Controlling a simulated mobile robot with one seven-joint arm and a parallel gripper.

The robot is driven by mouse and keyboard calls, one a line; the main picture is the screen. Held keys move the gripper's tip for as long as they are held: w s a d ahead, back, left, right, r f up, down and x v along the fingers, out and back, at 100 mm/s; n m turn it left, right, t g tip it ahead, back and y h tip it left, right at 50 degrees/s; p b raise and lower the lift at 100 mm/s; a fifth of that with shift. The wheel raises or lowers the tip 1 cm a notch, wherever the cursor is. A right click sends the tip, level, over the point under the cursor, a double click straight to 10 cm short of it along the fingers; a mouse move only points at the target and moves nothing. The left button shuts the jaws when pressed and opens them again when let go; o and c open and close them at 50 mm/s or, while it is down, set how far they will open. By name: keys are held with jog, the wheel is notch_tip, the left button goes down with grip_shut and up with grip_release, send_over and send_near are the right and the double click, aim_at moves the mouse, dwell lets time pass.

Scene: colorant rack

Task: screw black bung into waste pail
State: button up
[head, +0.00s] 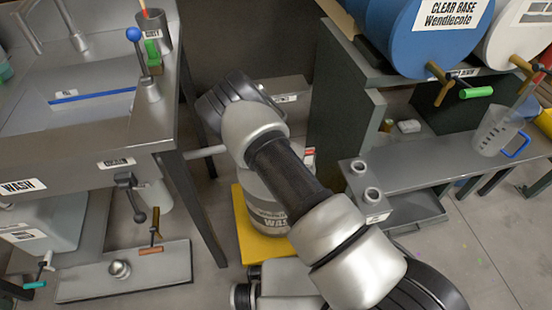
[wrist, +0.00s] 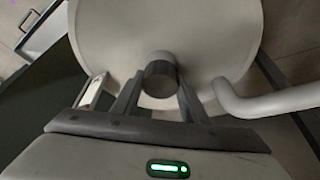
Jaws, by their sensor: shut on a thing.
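The waste pail (head: 268,215) is a pale grey round container with a dark label band, standing on a yellow base on the floor. My arm hides much of it in the head view. In the wrist view the pail's round top (wrist: 215,35) fills the upper middle. The black bung (wrist: 160,72) is a short dark cylinder over the near part of that top. My gripper (wrist: 158,92) is shut on the bung, with one finger on each side. I cannot tell whether the bung is seated in an opening or just above it. The gripper is hidden in the head view.
A steel wash bench (head: 90,155) stands to the left, its leg close to the pail. A grey shelf unit (head: 420,160) with a blue drum (head: 420,35) above is to the right. A pale bar (wrist: 275,102) runs beside the pail top in the wrist view.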

jog(key=o, duration=1)
jog(key=shift+d+n, duration=0.15)
jog(key=shift+n, duration=0.35)
jog(key=shift+n+y, duration=0.5)
jog(key=shift+n, duration=0.2)
jog(key=n+y, duration=0.1)
jog(key=n, duration=0.3)
jog(key=shift+y, duration=0.3)
jog(key=n+y, duration=0.1)
jog(key=n, duration=0.3)
jog(key=shift+n+y, duration=0.4)
jog(key=n+g, duration=0.1)
jog(key=n, duration=0.1)
jog(key=shift+n+y, duration=0.3)
